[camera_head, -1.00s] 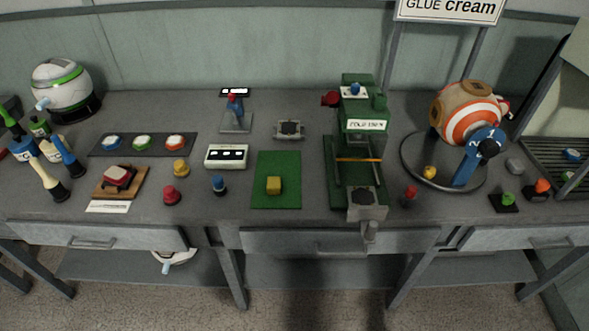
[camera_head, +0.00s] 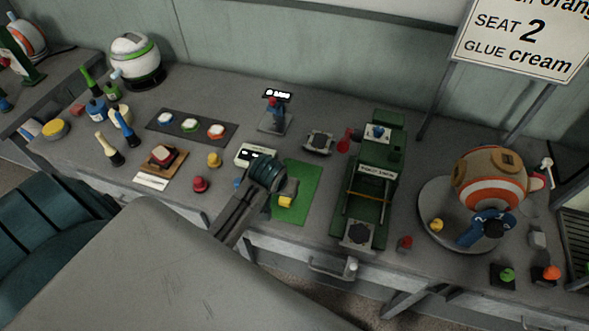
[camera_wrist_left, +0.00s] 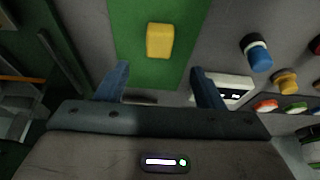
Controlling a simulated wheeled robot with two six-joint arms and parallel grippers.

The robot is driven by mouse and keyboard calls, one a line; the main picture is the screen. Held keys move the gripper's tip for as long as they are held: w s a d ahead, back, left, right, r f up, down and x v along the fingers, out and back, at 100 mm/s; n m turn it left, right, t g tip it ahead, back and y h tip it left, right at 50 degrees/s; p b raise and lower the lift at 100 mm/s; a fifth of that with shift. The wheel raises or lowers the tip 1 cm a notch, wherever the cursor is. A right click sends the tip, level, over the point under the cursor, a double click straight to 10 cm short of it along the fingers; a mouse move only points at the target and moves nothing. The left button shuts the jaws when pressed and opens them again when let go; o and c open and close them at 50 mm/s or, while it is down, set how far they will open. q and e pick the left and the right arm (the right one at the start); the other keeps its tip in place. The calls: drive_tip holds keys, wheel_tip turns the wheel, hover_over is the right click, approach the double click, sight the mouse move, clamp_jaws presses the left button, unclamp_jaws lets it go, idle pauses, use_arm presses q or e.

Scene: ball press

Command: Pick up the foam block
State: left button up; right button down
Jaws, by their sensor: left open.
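The foam block appears to be the small yellow block (camera_head: 286,202) lying on the green mat (camera_head: 303,190). In the left wrist view the yellow block (camera_wrist_left: 160,40) sits on the mat (camera_wrist_left: 185,60), beyond the fingertips and roughly centred between them. My left gripper (camera_head: 284,189) is over the left part of the mat, close to the block. In the left wrist view its two fingers (camera_wrist_left: 159,76) are spread apart with nothing between them. Part of the block and mat is hidden by the gripper in the head view. My right gripper is not in view.
A green press (camera_head: 370,185) stands right of the mat. A white display box (camera_head: 256,155) is close behind my left gripper. A blue knob-like piece (camera_wrist_left: 257,55) is beside the mat. A red piece (camera_head: 200,184) and a yellow piece (camera_head: 214,160) stand farther left.

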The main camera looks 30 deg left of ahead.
sight(283, 202)
use_arm(q)
drive_tip(key=x, duration=0.3)
drive_tip(key=shift+s+a+f+p, duration=0.1)
drive_tip(key=shift+s+p, duration=0.05)
drive_tip(key=shift+p, duration=0.15)
drive_tip(key=shift+w+f+p, duration=0.3)
drive_tip(key=shift+f, duration=0.1)
drive_tip(key=p+x, duration=0.1)
drive_tip(key=x, duration=0.1)
drive_tip(key=p+x, duration=0.1)
drive_tip(key=x, duration=0.1)
drive_tip(key=shift+w+f, duration=0.15)
drive_tip(key=shift+f, duration=0.25)
drive_tip(key=c, duration=1.1)
drive_tip(key=shift+o, duration=0.2)
drive_tip(key=shift+r, duration=0.1)
